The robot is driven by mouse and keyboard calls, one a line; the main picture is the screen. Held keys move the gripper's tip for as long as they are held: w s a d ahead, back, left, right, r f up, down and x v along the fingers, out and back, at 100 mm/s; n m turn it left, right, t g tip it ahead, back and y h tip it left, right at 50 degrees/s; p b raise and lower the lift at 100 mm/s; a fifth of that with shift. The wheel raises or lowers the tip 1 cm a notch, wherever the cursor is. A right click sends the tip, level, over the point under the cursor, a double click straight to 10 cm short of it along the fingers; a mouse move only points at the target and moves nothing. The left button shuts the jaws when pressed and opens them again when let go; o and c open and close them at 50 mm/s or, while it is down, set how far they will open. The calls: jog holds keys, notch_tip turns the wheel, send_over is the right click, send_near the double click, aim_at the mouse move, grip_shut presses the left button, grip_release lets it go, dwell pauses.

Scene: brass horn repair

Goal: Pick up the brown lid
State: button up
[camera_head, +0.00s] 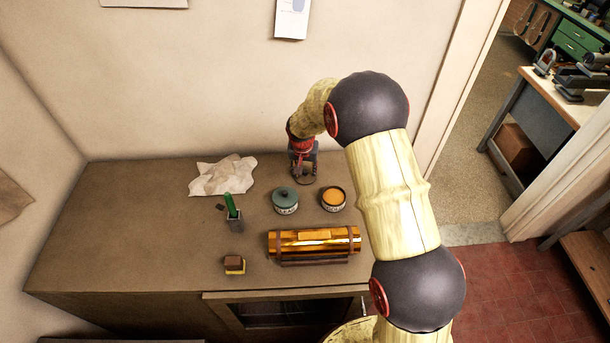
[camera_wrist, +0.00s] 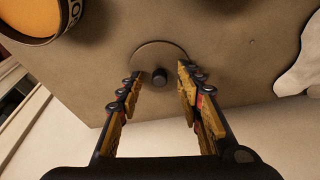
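The brown lid (camera_wrist: 160,50) is a flat round disc with a dark knob (camera_wrist: 160,76) in its middle, lying on the brown bench top. In the head view the lid (camera_head: 305,181) is at the back of the bench, partly covered by my gripper (camera_head: 303,173). My gripper points down above it. In the wrist view my gripper (camera_wrist: 159,73) is open, its two fingers apart on either side of the knob. I see a gap between each finger and the knob, and nothing is held.
An open jar with orange contents (camera_head: 333,197) and a teal-lidded jar (camera_head: 285,198) stand in front of the lid. Crumpled paper (camera_head: 222,176) lies left. A brass cylinder (camera_head: 314,242), a cup with a green item (camera_head: 233,217) and a small block (camera_head: 234,264) are nearer. The wall is close behind.

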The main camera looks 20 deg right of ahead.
jog(key=shift+c, duration=0.3)
grip_shut()
dwell(0.4)
